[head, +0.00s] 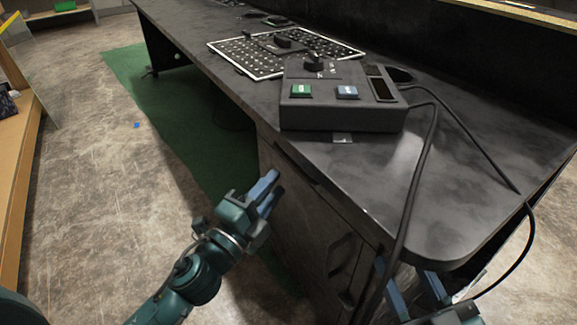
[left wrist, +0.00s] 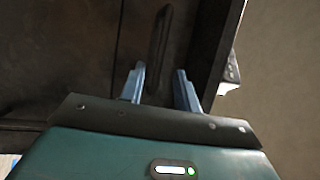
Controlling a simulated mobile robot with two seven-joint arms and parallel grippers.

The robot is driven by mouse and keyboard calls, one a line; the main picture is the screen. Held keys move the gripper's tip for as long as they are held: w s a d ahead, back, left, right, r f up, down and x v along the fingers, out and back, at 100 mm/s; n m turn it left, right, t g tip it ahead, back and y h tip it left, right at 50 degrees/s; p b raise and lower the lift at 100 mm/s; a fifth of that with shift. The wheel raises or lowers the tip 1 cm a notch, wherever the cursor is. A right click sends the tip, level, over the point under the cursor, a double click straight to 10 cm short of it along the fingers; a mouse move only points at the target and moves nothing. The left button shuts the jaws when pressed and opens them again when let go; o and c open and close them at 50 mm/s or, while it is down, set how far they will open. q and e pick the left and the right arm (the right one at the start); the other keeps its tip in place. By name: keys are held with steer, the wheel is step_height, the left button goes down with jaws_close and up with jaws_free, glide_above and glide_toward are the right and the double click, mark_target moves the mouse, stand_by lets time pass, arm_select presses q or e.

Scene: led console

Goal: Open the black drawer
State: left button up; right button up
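The dark drawer cabinet (head: 300,215) stands under the right end of the black desk, and its front looks closed. A dark handle (head: 342,255) shows low on that front. My left gripper (head: 274,186) is in front of the cabinet, its two blue fingers apart and empty. In the left wrist view the open fingers (left wrist: 160,74) point at a dark front with a long dark handle bar (left wrist: 160,45) ahead, between their lines; contact cannot be told. My right gripper (head: 408,268) is at the bottom right by the desk corner, its blue fingers apart, partly behind a cable.
A control box (head: 340,117) with green and blue buttons sits on the desk (head: 470,165), near a perforated panel (head: 262,66). Black cables (head: 412,190) hang over the desk's front edge. A wooden shelf (head: 15,190) stands at far left.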

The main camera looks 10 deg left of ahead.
arm_select(q)
steer(key=x, duration=0.6)
steer(key=shift+c, duration=0.4)
jaws_close()
